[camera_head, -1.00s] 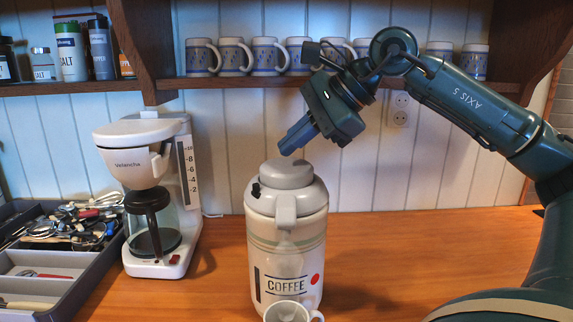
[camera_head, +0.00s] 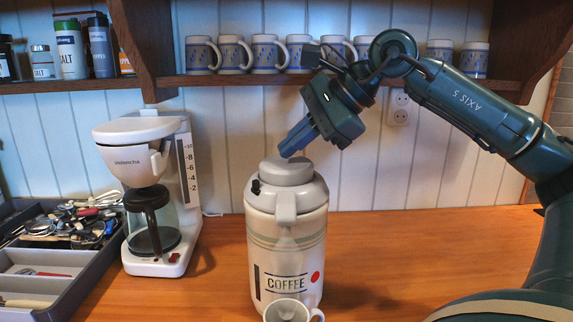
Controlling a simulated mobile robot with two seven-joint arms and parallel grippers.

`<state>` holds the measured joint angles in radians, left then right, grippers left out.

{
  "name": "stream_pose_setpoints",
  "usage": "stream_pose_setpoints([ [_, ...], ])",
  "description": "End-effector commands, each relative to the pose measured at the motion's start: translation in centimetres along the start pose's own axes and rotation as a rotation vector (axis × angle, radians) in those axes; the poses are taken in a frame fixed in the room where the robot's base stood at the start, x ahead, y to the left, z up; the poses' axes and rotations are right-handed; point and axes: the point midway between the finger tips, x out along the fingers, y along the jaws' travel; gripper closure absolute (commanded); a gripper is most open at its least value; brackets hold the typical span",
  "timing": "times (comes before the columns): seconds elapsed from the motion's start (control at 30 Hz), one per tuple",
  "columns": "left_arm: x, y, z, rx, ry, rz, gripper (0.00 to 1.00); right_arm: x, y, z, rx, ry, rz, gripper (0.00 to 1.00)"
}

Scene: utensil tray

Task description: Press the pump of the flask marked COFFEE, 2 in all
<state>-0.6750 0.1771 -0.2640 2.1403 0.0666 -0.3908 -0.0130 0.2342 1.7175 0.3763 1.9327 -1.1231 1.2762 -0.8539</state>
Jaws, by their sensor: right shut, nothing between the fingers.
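The flask marked COFFEE (camera_head: 263,238) stands upright on the wooden counter, its label facing me. Its round grey pump (camera_head: 286,171) is on top, with the spout toward me. A white cup (camera_head: 287,313) is below the spout at the bottom edge, partly cut off. My right gripper (camera_head: 287,153) is shut and empty. Its blue fingers point down and left, with the tips right at the top of the pump. I cannot tell whether they touch it. My left gripper is not in view.
A white coffee maker (camera_head: 137,135) stands left of the flask. A grey utensil tray (camera_head: 72,284) is at the far left. A shelf (camera_head: 235,81) with several mugs runs behind my right arm. The counter right of the flask is clear.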

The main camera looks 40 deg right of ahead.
Motion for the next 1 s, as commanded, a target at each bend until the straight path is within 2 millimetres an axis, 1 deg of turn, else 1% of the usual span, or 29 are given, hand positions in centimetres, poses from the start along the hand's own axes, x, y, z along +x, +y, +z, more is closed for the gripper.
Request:
stream_pose_setpoints([
  [1.0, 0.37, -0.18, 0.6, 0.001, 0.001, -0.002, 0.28, 0.61, 0.44, -0.44, 0.0, 0.0, 0.001, 1.0],
])
